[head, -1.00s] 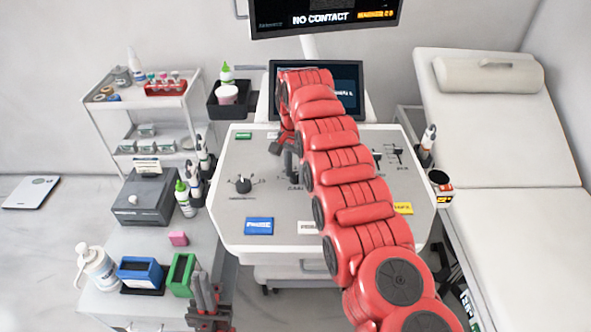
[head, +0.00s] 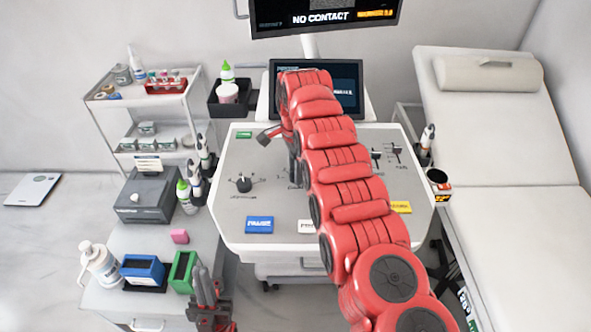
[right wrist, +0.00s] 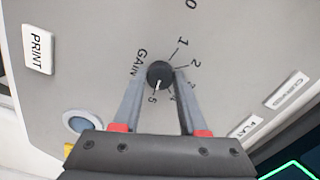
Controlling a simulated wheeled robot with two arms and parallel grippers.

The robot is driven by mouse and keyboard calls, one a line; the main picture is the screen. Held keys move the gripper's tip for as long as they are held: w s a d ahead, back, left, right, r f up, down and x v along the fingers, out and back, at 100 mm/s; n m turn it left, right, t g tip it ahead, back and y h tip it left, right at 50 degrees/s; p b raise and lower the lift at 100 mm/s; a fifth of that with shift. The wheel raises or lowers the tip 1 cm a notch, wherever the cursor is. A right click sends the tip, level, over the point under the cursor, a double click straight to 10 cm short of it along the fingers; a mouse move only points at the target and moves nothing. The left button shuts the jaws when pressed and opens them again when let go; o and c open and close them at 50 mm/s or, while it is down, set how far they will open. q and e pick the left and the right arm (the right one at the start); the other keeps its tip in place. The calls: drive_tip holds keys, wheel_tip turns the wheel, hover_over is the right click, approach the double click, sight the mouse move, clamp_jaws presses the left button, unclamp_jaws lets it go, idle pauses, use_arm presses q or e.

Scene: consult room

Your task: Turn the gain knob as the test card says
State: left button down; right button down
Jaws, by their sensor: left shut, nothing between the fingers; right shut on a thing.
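The gain knob (right wrist: 160,73) is a small dark round knob on the console (right wrist: 95,80). In the right wrist view its white mark points down, toward the printed 5 of a scale running from 0. My right gripper (right wrist: 160,78) has one finger on each side of the knob and is shut on it. In the head view my red right arm hides the knob and most of that gripper. My left gripper (head: 205,275) is shut and empty, low beside the cart. A small white card (head: 148,164) stands on a grey box; its text is too small to read.
The console (head: 235,215) also bears another knob (head: 243,184), a blue key (head: 259,225) and a yellow key (head: 401,207). A monitor (head: 325,15) reads NO CONTACT. A cart (head: 200,245) with bottles and boxes stands left, a couch (head: 520,230) right.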

idle(0.3)
drive_tip(key=shift+c, duration=2.2)
unclamp_jaws()
wheel_tip(320, 180, up, 5)
drive_tip(key=shift+r+p, duration=0.1)
drive_tip(key=shift+p, duration=1.05)
wheel_tip(320, 180, up, 12)
drive_tip(key=p, duration=1.2)
drive_tip(key=shift+p, duration=0.3)
